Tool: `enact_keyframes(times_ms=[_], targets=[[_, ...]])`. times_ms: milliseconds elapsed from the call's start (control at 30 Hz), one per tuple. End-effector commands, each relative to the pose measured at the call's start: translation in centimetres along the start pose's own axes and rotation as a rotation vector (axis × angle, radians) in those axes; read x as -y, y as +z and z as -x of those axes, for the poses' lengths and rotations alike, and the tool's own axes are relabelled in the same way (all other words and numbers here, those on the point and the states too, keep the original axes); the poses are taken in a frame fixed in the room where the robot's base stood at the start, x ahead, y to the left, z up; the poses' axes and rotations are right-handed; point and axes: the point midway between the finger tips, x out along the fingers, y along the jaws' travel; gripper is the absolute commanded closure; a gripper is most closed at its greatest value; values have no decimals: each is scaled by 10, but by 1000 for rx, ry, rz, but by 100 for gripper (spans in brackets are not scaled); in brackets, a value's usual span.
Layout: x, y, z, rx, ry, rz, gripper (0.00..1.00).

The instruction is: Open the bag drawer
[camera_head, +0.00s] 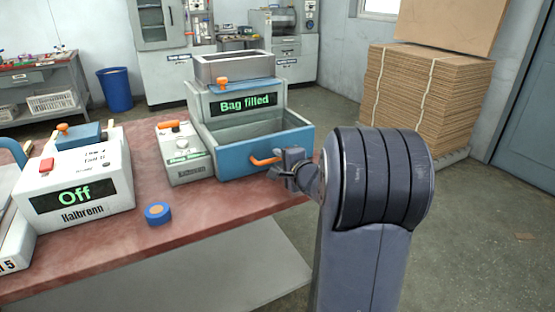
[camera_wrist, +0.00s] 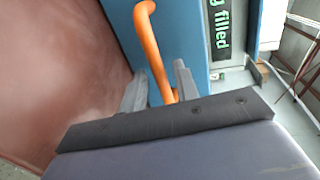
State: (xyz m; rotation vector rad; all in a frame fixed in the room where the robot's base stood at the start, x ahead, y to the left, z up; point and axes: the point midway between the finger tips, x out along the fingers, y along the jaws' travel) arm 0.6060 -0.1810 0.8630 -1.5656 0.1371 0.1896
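The bag drawer (camera_head: 238,158) has a blue front and an orange bar handle (camera_head: 264,160). It stands out from the grey machine below a display (camera_head: 245,103) reading "Bag filled". Its grey inside shows from above, and no bag is visible in it. My gripper (camera_head: 283,170) is at the right end of the handle. In the wrist view, the orange handle (camera_wrist: 152,45) passes between the two fingers of my gripper (camera_wrist: 160,88). The fingers are apart, with a gap beside the bar. My arm hides the area right of the drawer.
A small grey-white control box (camera_head: 184,155) stands left of the drawer. A white "Halbrenn" machine (camera_head: 80,185) showing "Off" is farther left. Stacked cardboard (camera_head: 420,100) stands behind my arm.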

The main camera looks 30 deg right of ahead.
Motion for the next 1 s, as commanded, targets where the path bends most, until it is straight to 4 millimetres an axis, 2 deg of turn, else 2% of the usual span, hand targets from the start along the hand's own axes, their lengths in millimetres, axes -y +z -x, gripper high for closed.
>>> enact_keyframes(times_ms=[200, 467, 833, 1000], targets=[[0, 0, -16, 0, 0, 0, 70], [0, 0, -17, 0, -1, 1, 70], [0, 0, -17, 0, 0, 0, 99], [0, 0, -16, 0, 0, 0, 100]])
